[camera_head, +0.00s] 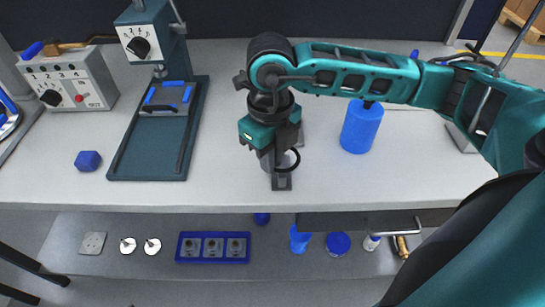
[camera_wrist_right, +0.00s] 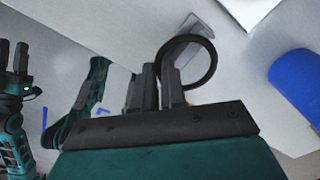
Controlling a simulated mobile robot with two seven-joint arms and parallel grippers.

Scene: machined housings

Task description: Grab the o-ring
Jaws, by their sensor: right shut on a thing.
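The o-ring (camera_head: 299,158) is a thin black ring at the front middle of the bench, beside my right gripper's fingers. My right gripper (camera_head: 280,178) points down near the bench's front edge and is shut on the ring. In the right wrist view, the o-ring (camera_wrist_right: 215,62) stands out to the right from between the fingertips (camera_wrist_right: 163,72), and part of it is hidden by them. My left gripper (camera_head: 53,291) shows only as two dark fingers, spread apart and empty, at the bottom left. It also shows at the left of the right wrist view (camera_wrist_right: 12,52).
A blue cylinder (camera_head: 361,128) stands right of my right gripper. A dark press (camera_head: 120,163), a grey control box (camera_head: 68,80) and a blue block (camera_head: 88,161) are left. A blue tray (camera_head: 179,258) and small parts lie on the lower surface.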

